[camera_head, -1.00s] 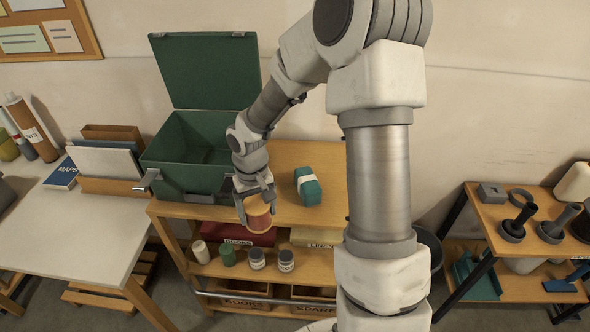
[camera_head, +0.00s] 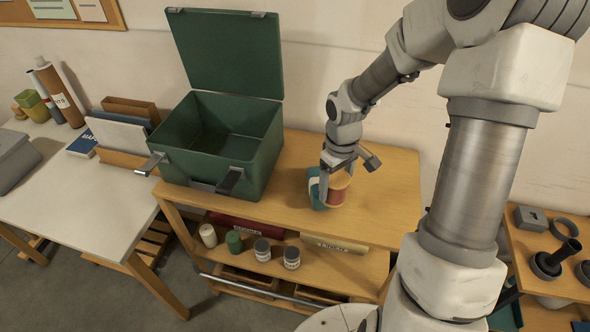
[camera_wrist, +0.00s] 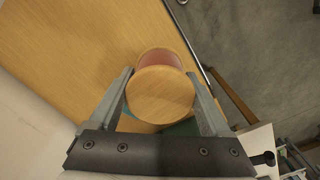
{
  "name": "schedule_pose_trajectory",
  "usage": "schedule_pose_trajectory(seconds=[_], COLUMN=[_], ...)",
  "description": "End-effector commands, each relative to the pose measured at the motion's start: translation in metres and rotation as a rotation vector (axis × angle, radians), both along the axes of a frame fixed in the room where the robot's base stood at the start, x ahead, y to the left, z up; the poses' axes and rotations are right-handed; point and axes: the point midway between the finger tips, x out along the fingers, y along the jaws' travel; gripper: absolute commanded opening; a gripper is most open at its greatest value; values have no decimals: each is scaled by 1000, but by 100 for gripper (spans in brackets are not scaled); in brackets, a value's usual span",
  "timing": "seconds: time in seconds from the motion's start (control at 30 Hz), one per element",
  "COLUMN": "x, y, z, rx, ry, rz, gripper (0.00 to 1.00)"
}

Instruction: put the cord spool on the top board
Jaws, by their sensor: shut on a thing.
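The cord spool (camera_head: 340,190) has pale wooden ends and red-brown cord. My gripper (camera_head: 342,172) is shut on it above the right part of the top board (camera_head: 384,196). In the wrist view the spool (camera_wrist: 161,96) sits between the two fingers, with one round wooden end facing the camera. The wooden board (camera_wrist: 60,50) shows beyond it. Whether the spool touches the board cannot be told. A teal block (camera_head: 314,190) is partly hidden behind the spool and gripper.
An open green box (camera_head: 262,150) stands on the board's left part. Several small jars, including a green one (camera_head: 234,241), stand on the shelf below. A white table (camera_head: 60,200) is at left. Bare board lies right of the spool.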

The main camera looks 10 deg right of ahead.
Motion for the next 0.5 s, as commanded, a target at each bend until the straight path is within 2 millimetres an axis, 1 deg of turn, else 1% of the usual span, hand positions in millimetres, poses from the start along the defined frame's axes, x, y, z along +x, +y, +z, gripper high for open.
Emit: schedule_pose_trajectory(seconds=[0.03, 0.1, 0.5], x=[-4, -10, -45], y=[-10, -20, -78], z=[1, 2, 9], rx=[-1, 0, 3], ry=[1, 2, 6], rz=[58, 151, 686], gripper=[13, 13, 13])
